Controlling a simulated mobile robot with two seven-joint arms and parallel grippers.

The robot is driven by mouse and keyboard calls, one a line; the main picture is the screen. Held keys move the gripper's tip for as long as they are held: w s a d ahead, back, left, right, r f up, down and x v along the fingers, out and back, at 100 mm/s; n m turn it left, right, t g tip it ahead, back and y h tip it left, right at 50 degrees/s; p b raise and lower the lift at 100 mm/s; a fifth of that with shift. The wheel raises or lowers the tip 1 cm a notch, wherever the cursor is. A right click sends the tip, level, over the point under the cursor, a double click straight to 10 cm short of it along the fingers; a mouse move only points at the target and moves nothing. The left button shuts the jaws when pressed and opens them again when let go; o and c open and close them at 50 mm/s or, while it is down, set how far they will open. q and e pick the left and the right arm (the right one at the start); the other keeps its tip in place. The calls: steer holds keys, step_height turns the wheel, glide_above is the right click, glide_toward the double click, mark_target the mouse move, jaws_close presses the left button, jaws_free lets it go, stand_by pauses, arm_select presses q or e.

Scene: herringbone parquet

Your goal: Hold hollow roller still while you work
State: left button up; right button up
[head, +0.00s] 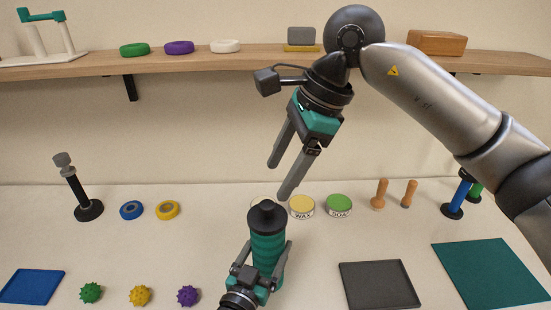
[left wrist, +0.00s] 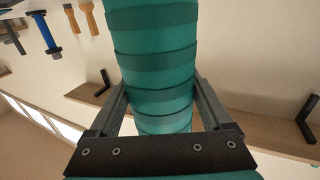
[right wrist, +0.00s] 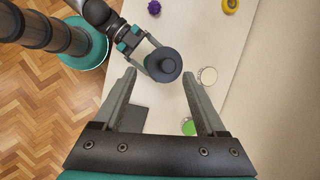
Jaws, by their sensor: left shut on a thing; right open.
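The hollow roller appears to be the ribbed teal cylinder (head: 267,242) with a black knobbed top, upright near the table's middle. It fills the middle of the left wrist view (left wrist: 152,50) and its black top shows in the right wrist view (right wrist: 163,64). My left gripper (head: 265,265) is shut on it from the front, one finger on each side. My right gripper (head: 281,180) is open and empty, tilted down above and behind the roller's top. Any hollow inside the roller is hidden by the top.
A wax tin (head: 302,206) and a soap tin (head: 339,205) stand behind the roller; a third pale tin is partly hidden. Spiky balls (head: 139,295) and a blue tray (head: 32,286) lie left. A dark tray (head: 379,285) and teal mat (head: 492,272) lie right. A shelf (head: 190,61) runs behind.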

mark_target(267, 205)
arm_select(q)
steer(key=shift+s+f, duration=0.15)
steer(key=shift+f, duration=0.25)
arm_select(e)
steer(key=w+f+n+h, duration=0.1)
steer(key=f+n, duration=0.2)
steer(key=n, duration=0.3)
steer(key=a+f+n+t+h, duration=0.1)
steer(key=f+n, duration=0.2)
steer(key=n, duration=0.4)
steer(key=w+a+f+n+t+h, duration=0.1)
steer(key=f+n, duration=0.2)
steer(key=n, duration=0.3)
steer(key=shift+w+a+f+n, duration=0.25)
steer(key=shift+w+n, duration=0.05)
steer(key=shift+n, duration=0.1)
steer(key=shift+c, duration=0.4)
